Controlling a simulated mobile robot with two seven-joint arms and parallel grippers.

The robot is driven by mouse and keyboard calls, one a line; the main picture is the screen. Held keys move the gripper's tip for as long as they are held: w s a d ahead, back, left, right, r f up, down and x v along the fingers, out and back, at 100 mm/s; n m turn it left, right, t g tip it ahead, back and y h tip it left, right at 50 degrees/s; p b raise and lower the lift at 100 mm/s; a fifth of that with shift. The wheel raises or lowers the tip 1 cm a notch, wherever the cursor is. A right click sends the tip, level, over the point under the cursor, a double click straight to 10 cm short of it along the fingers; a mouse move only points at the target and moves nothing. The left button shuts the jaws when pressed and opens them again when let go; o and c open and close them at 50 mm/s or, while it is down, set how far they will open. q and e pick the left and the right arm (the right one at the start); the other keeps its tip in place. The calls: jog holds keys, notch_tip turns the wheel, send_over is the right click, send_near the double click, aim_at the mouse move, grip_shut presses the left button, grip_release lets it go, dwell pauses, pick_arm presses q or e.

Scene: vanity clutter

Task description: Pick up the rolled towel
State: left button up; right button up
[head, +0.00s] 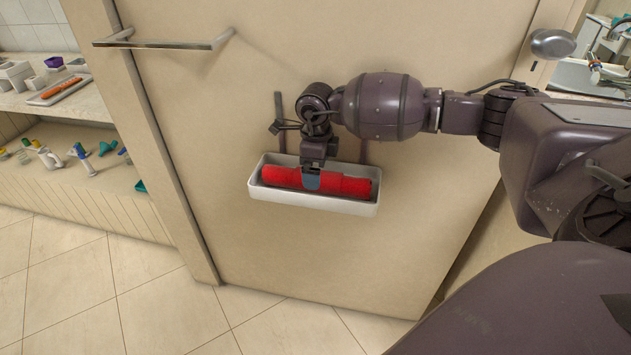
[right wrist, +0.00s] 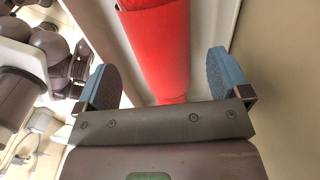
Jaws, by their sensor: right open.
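The red rolled towel (head: 340,186) lies lengthwise in a white tray (head: 313,203) mounted on the cream door. My right gripper (head: 311,180) is at the towel, left of its middle, with the fingers pointing down. In the right wrist view the towel (right wrist: 158,45) runs between and beyond the two blue fingertips of my right gripper (right wrist: 160,80). The fingers are open, one on each side of the towel, with a gap visible on both sides. The gripper covers part of the towel in the head view. My left gripper is not in view.
The tray's walls stand close around the towel. A metal towel bar (head: 165,44) is on the door at upper left, and a door handle (head: 553,43) at upper right. Shelves with small items (head: 90,155) stand at the left. The tiled floor (head: 150,310) below is clear.

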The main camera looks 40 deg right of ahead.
notch_tip(320, 180, down, 4)
jog(key=shift+w+d+f+b, duration=0.1)
jog(key=shift+w+b, duration=0.05)
jog(key=shift+b, duration=0.15)
jog(key=c, duration=1.1)
